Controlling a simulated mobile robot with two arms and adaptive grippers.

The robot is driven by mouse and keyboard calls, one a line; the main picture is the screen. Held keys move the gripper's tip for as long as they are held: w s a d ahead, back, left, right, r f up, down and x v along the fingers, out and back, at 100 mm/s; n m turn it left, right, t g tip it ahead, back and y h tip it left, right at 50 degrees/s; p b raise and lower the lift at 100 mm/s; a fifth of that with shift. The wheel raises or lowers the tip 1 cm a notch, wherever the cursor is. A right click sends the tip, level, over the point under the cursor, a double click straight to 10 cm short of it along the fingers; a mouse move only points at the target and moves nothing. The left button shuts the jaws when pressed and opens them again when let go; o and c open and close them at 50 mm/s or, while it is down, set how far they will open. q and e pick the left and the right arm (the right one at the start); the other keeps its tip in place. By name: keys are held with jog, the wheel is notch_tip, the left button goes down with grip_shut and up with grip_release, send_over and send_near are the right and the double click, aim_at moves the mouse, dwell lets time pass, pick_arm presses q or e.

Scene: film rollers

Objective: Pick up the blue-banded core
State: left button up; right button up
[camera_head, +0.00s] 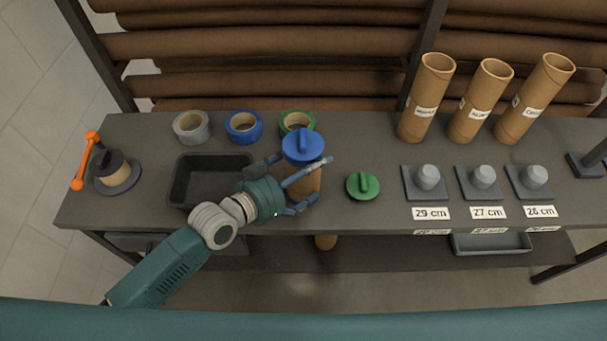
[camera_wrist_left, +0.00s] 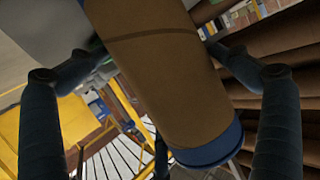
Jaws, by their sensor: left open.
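The brown core (camera_head: 304,184) stands on the bench with a blue knobbed cap (camera_head: 303,146) on its upper end. In the left wrist view the core (camera_wrist_left: 165,75) fills the middle, with a blue end (camera_wrist_left: 212,150) and a thin dark line around its body. My left gripper (camera_head: 311,182) is open, its fingers spread around the core. In the left wrist view the gripper (camera_wrist_left: 155,50) has fingers on both sides of the core; I cannot tell whether any finger touches it. Part of the core is hidden by the fingers. My right gripper is not in view.
A black tray (camera_head: 181,184) lies left of the core and a green knobbed cap (camera_head: 363,186) right of it. Tape rolls in grey (camera_head: 191,136), blue (camera_head: 257,129) and green (camera_head: 310,118) sit behind. Three labelled tubes (camera_head: 424,100) stand at the right, behind grey pegs (camera_head: 427,177).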

pick_arm(q)
jog(key=shift+c, duration=0.3)
jog(key=c, duration=0.8)
jog(key=shift+c, duration=0.9)
jog(key=shift+r, duration=0.15)
